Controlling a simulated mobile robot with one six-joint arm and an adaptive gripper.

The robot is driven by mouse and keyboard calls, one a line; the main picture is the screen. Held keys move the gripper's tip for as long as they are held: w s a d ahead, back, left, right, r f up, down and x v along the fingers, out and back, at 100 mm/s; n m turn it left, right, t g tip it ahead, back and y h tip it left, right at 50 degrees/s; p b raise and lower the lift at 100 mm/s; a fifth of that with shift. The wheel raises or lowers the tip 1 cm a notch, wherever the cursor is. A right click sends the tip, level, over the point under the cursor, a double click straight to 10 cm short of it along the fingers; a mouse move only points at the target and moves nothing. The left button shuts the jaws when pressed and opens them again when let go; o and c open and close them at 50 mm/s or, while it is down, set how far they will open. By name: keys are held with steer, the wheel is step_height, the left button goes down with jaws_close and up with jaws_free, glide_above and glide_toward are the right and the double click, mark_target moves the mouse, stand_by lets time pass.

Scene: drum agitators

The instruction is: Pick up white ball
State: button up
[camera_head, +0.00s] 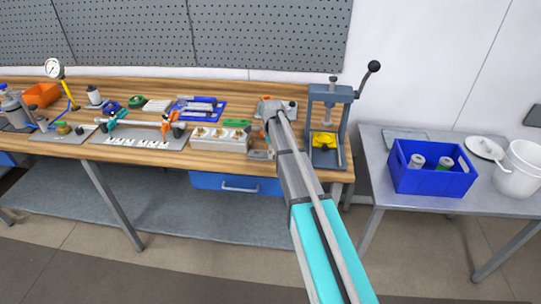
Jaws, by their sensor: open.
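I cannot make out a white ball anywhere in this view. My arm reaches from the lower right up over the wooden bench (140,88). My gripper (268,108) is at its far end, small and partly covered by the arm, above the bench between the grey block with brass fittings (219,140) and the arbor press (329,115). It is open, and I see nothing held in it. My arm hides part of the bench top.
The blue crate (433,179) with several containers, a round white lid (484,147) and a white bucket (519,171) are on the grey side table (377,160). Tools and fixtures crowd the bench. A grey pegboard (270,35) stands behind it.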

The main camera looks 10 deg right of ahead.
stand_by(0.5)
jaws_close()
